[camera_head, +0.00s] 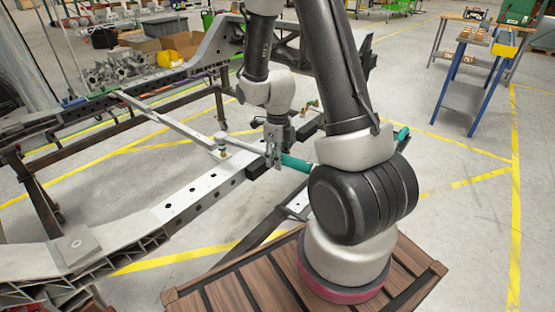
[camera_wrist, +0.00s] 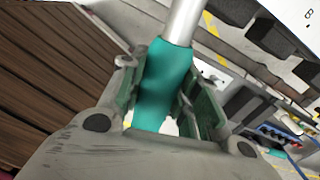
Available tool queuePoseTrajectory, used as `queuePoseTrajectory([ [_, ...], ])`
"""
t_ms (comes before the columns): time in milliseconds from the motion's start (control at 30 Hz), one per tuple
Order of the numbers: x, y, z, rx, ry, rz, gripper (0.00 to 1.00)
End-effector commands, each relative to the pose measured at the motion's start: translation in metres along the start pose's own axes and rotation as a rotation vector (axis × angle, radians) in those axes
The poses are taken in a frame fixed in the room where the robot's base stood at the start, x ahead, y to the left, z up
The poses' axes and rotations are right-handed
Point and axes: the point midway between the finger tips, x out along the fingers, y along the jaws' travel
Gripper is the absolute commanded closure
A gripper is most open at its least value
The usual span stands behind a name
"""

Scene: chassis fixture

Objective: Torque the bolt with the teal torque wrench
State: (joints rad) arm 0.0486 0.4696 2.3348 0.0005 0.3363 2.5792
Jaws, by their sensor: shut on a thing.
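The teal torque wrench (camera_head: 297,163) lies across the chassis rail in the head view, its silver shaft running left. My gripper (camera_head: 273,158) is shut around its handle near the shaft. In the wrist view the teal handle (camera_wrist: 160,90) sits between the two green-padded fingers of my gripper (camera_wrist: 165,95), with the silver shaft beyond. The wrench's round head (camera_head: 221,137) is over a small brass-coloured piece (camera_head: 222,153) on the cross member. That piece may be the bolt; the head hides its top, and I cannot tell how they engage.
The grey chassis rail (camera_head: 190,197) with holes runs below the wrench. A slatted wooden surface (camera_head: 235,290) is at the front. Another teal piece (camera_head: 402,133) shows behind my arm. A blue-legged work stand (camera_head: 462,97) is at the right, with clear floor before it.

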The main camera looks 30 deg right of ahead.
Motion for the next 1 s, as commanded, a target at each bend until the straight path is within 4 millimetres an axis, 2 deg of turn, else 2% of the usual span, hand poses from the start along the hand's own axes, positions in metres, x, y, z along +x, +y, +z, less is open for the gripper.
queuePoseTrajectory([
  [233,-0.007,-0.001,0.001,0.0,-0.003,-0.002,1.0],
  [1000,-0.049,-0.001,0.001,0.0,-0.003,-0.002,1.0],
])
